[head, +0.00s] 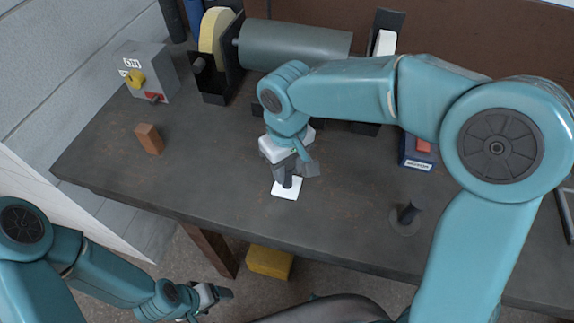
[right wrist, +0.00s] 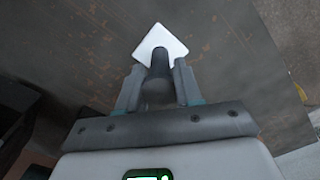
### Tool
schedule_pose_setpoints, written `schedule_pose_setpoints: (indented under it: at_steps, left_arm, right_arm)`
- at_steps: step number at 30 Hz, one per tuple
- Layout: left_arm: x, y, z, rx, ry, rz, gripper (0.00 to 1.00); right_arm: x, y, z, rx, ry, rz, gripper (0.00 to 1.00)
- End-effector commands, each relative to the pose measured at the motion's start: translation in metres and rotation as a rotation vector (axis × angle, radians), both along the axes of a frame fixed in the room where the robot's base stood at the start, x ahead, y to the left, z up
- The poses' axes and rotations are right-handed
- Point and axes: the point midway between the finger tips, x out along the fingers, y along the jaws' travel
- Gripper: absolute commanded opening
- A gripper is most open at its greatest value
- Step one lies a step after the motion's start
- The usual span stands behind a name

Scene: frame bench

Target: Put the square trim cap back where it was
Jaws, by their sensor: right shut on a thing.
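The square trim cap is a flat white square (head: 287,188) with a dark round stem. My right gripper (head: 291,177) is shut on the stem, above the front middle of the bench. In the right wrist view the stem stands between the two fingers (right wrist: 157,88), and the white square (right wrist: 160,42) shows beyond it. I cannot tell whether the square touches the bench top or hangs just above it. My left gripper (head: 222,293) is low at the left, off the front edge of the bench; its jaw opening is unclear.
A dark round piece with a post (head: 405,218) stands on the bench (head: 340,215) to the right. An orange-brown block (head: 149,139) and a grey switch box (head: 155,72) are at the left. A grinder with a grey drum (head: 295,45) stands behind. A blue box (head: 416,152) is right.

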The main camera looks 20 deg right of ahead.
Motion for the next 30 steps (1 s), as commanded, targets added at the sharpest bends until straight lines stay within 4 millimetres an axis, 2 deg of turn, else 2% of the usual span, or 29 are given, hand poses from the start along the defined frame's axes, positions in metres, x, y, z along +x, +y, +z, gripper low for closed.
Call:
schedule_pose_setpoints:
  at_steps: [11,12,13,14,23,26,30]
  left_arm:
    - [0.000,0.000,-0.004,0.000,0.000,0.000,0.75]
    - [0.000,0.000,-0.003,0.000,0.000,0.000,0.75]
    - [0.000,0.000,-0.003,0.000,0.000,0.000,0.75]
    - [0.000,0.000,-0.003,0.000,0.000,0.000,0.75]
    - [0.000,0.000,0.000,0.000,0.000,0.000,0.75]
    - [0.000,0.000,0.001,0.000,0.000,0.000,0.75]
    - [0.000,0.000,0.003,0.000,0.000,0.000,0.75]
  right_arm:
    - [0.000,0.000,-0.005,0.000,-0.001,0.000,0.02]
    - [0.000,0.000,-0.004,0.000,-0.001,0.000,0.48]
    - [0.000,0.000,-0.004,0.000,-0.001,0.000,0.57]
    - [0.000,0.000,-0.004,0.000,-0.001,0.000,0.60]
    - [0.000,0.000,0.000,0.000,-0.001,0.001,0.60]
    - [0.001,0.000,0.009,0.001,-0.006,0.000,0.60]
    - [0.001,0.001,0.039,0.002,-0.007,0.001,0.60]
